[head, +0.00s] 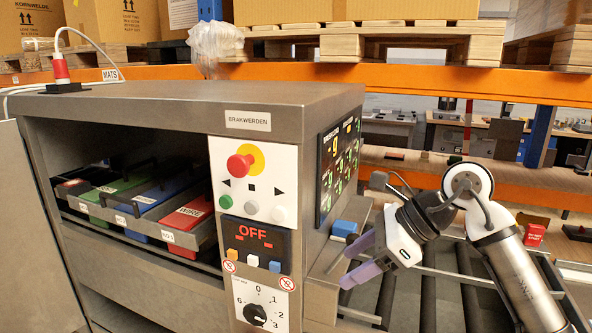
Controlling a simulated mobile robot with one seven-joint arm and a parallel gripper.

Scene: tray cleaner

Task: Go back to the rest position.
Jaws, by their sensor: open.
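My gripper (358,260) shows in the head view at the right end of the grey machine, above the dark roller conveyor (430,300). Its purple-tipped fingers point left and are apart, with nothing seen between them. A small blue block (344,228) lies on the ledge at the machine's side, close to the gripper. The tray cleaner (200,95) is a grey metal cabinet with a control panel. Its display (252,235) reads OFF in red. A red mushroom button (240,167) on a yellow disc sits above it.
Inside the cabinet's open bay is a rack with black, green, blue and red trays (188,214). A red plug (61,70) with a white cable stands on the cabinet top. Behind are orange shelf beams (420,83) with pallets and boxes. The cabinet top is mostly clear.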

